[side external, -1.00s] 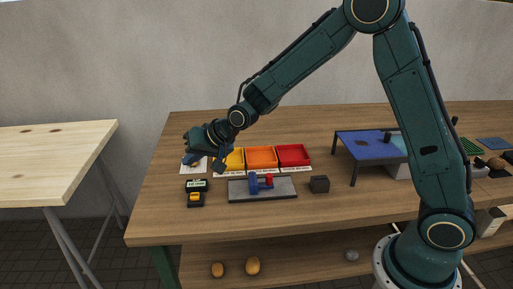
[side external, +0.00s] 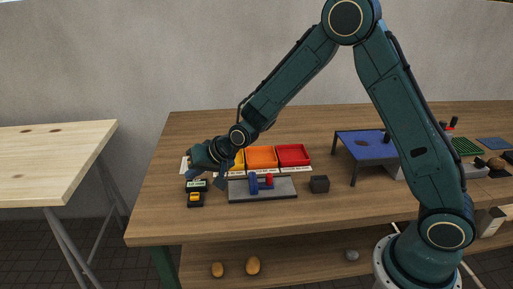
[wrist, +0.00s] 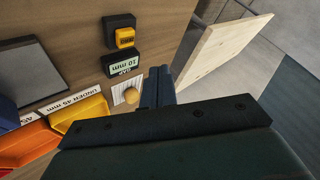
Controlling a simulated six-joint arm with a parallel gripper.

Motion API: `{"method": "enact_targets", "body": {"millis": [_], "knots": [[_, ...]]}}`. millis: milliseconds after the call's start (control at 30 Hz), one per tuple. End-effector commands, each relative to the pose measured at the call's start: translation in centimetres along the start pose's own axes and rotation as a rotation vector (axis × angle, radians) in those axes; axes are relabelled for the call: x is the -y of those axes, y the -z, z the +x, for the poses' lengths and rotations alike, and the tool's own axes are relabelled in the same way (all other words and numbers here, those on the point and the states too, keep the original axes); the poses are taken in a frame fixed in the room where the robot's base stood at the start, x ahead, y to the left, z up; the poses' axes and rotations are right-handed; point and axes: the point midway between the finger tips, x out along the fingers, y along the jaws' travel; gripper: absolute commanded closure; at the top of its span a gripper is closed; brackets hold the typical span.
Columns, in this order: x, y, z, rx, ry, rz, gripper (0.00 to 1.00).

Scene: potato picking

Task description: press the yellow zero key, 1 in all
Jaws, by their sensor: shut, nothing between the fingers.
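The yellow key (side external: 194,197) sits on a small black base on the table, at the front left of the side view. It also shows in the wrist view (wrist: 125,37), beyond my fingertips and apart from them. A black display box (side external: 197,185) stands just behind it; in the wrist view its screen (wrist: 122,63) reads "10 mm" with a GAP label. My gripper (wrist: 160,70) is shut and empty. In the side view my gripper (side external: 193,176) hangs low, just behind the display box; its exact height is hard to tell.
A potato (wrist: 131,96) lies on a striped white card beside my fingers. Yellow, orange (side external: 261,158) and red (side external: 293,155) trays stand to the right. A grey plate (side external: 285,188) with blue and red parts is right of the key. The table's left edge is close.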

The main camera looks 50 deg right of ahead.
Motion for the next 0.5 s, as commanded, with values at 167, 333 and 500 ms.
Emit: {"method": "enact_targets", "body": {"millis": [167, 333, 500], "knots": [[-1.0, -1.0, 1.3, 0.002, -0.001, 0.000, 1.00], [-1.7, -1.7, 2.3, 0.001, -0.001, 0.000, 1.00], [-2.1, -2.1, 2.8, 0.000, -0.001, 0.000, 1.00]]}}
